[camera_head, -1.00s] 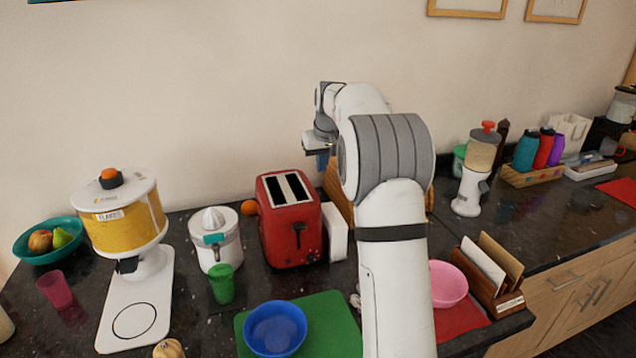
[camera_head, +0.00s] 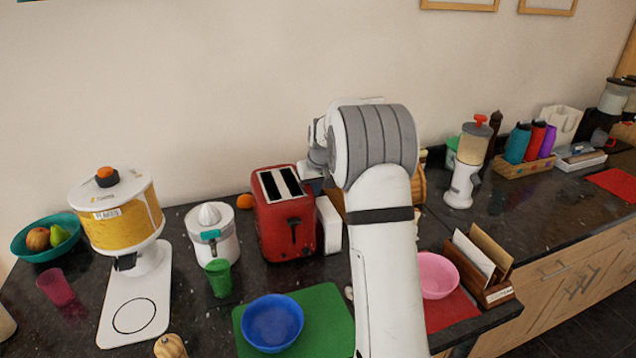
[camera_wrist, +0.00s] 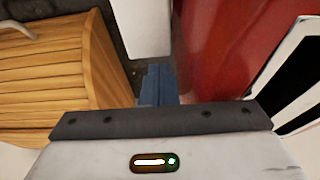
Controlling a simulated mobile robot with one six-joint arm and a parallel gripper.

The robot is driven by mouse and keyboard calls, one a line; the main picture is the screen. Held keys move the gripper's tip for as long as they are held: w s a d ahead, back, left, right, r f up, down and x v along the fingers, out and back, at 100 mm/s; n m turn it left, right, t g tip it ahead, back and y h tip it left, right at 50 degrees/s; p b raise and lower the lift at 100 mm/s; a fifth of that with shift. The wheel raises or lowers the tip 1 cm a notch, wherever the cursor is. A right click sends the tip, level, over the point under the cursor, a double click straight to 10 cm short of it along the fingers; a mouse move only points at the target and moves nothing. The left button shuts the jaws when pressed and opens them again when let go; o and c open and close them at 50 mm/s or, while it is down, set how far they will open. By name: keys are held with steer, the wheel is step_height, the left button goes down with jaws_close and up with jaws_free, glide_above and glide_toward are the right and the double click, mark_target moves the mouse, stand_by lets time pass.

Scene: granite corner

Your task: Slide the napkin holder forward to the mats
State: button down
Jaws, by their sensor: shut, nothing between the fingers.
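The napkin holder appears to be the white upright block (camera_head: 328,224) against the right side of the red toaster. Its white top also shows in the wrist view (camera_wrist: 142,25), ahead of my fingers. My gripper (camera_wrist: 158,80) is shut and empty, with its blue fingers pointing down in the gap between the toaster and the wooden bread box. A small gap seems to separate the fingertips from the block; contact cannot be told. In the head view my fingertips are hidden behind the toaster and my arm. The green mat (camera_head: 325,318) and red mat (camera_head: 450,310) lie at the counter's front.
The red toaster (camera_head: 283,222) stands close on one side of my gripper, the wooden bread box (camera_wrist: 60,65) on the other. A blue bowl (camera_head: 272,323) sits on the green mat and a pink bowl (camera_head: 437,276) on the red mat. Dark counter shows between block and mats.

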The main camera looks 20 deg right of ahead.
mark_target(325, 210)
steer(key=shift+s, duration=0.1)
steer(key=s+b, duration=0.5)
steer(key=s, duration=0.2)
steer(key=shift+s+f, duration=0.1)
steer(key=shift+s, duration=0.5)
steer(key=shift+r, duration=0.2)
steer(key=shift+r, duration=0.2)
steer(key=v, duration=0.7)
steer(key=s+a+f, duration=0.2)
steer(key=s+a, duration=0.2)
steer(key=s, duration=0.6)
steer(key=s+a+f, duration=0.2)
steer(key=s+a, duration=0.2)
steer(key=s, duration=0.6)
steer(key=s+a+f+g, duration=0.1)
steer(key=s+a, duration=0.3)
steer(key=s, duration=0.6)
steer(key=shift+f+b, duration=0.35)
steer(key=shift+f, duration=0.4)
